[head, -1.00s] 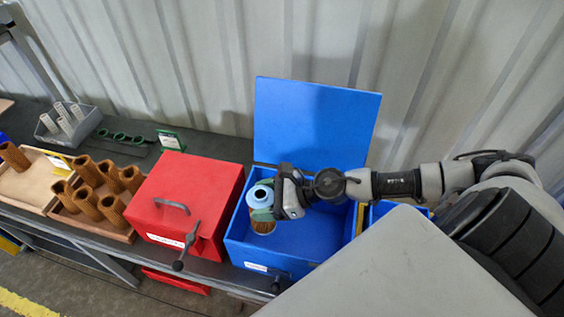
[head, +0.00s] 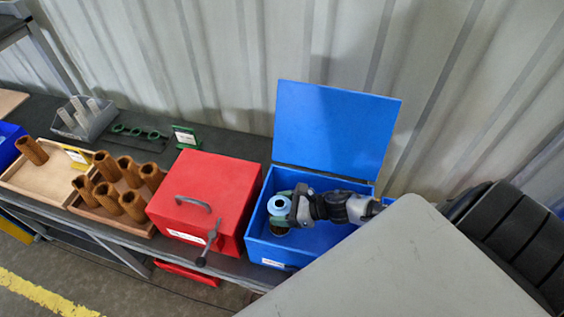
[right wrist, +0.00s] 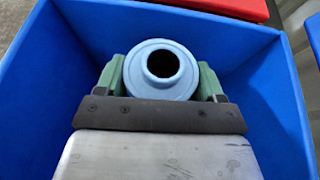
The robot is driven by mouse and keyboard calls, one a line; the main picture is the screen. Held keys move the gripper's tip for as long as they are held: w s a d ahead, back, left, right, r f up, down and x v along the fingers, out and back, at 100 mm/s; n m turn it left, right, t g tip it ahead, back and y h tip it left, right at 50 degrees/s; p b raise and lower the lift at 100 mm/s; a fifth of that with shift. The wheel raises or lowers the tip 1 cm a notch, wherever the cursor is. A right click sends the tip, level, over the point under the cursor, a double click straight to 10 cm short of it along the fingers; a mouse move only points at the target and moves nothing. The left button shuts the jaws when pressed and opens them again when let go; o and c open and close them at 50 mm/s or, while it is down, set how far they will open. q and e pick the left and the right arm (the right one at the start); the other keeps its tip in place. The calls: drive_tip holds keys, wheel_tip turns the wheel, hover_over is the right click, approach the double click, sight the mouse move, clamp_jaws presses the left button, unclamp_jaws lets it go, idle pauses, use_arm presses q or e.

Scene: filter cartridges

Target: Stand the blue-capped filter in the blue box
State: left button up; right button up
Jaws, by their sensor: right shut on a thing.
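The blue-capped filter (head: 279,205) is upright inside the open blue box (head: 328,244), near its left wall. Its light blue cap with a dark centre hole (right wrist: 162,66) fills the middle of the right wrist view. My right gripper (head: 283,208) is shut on the filter, with a green finger on each side just below the cap. The blue lid (head: 337,128) stands open at the back. My left gripper is not in view.
A closed red box (head: 208,180) with a handle and latch stands directly left of the blue box. Further left are wooden trays (head: 40,172) with several brown filters, a grey bin (head: 87,121) and a green ring holder (head: 139,132). The blue box's right part is free.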

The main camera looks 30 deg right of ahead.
drive_tip(key=shift+f, duration=0.7)
drive_tip(key=shift+f, duration=0.2)
drive_tip(key=o, duration=1)
drive_tip(key=shift+c, duration=0.2)
